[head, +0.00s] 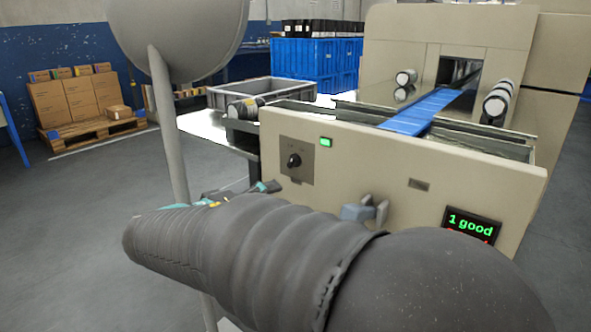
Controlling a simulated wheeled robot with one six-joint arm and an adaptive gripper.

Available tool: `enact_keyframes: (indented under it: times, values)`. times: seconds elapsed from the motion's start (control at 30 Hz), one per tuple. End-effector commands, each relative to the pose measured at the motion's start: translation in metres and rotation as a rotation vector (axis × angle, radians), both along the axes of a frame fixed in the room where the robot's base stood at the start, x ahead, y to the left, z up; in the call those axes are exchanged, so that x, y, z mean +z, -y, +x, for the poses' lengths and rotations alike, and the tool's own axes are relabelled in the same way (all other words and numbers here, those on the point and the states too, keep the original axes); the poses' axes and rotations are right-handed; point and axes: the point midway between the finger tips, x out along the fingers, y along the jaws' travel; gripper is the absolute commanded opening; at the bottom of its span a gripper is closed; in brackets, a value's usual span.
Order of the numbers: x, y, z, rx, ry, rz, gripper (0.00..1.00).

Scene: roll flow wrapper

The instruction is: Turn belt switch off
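The belt switch (294,160) is a black rotary knob on a grey-brown plate at the left end of the machine's beige front panel (340,175). Its small labels are unreadable, and I cannot tell its setting. A green lamp (326,142) is lit right of it. My gripper (266,187) seems to be the dark part with teal tips just below and left of the knob, apparently apart from it. My dark arm hides much of it, so its opening is unclear. The blue belt (420,110) runs into the machine.
A display (471,225) reads "1 good" in green above partly hidden red text. A blue-grey part (357,212) sticks out near the panel's lower middle. A grey crate (262,93) stands behind left. Boxes on a pallet (95,130) stand far left; floor between is open.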

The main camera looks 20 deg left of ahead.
Motion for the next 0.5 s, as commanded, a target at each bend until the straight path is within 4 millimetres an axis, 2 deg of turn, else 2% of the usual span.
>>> enact_keyframes:
  times: [0.03, 0.1, 0.2, 0.37, 0.5]
  values:
    - [0.005, -0.017, -0.003, 0.017, 0.06, 0.007, 0.58]
    - [0.014, -0.031, -0.006, 0.033, 0.13, 0.021, 0.58]
    - [0.021, -0.042, -0.007, 0.045, 0.185, 0.034, 0.58]
    - [0.024, -0.04, 0.003, 0.048, 0.201, 0.038, 0.58]
    - [0.024, -0.03, 0.025, 0.045, 0.199, 0.037, 0.58]
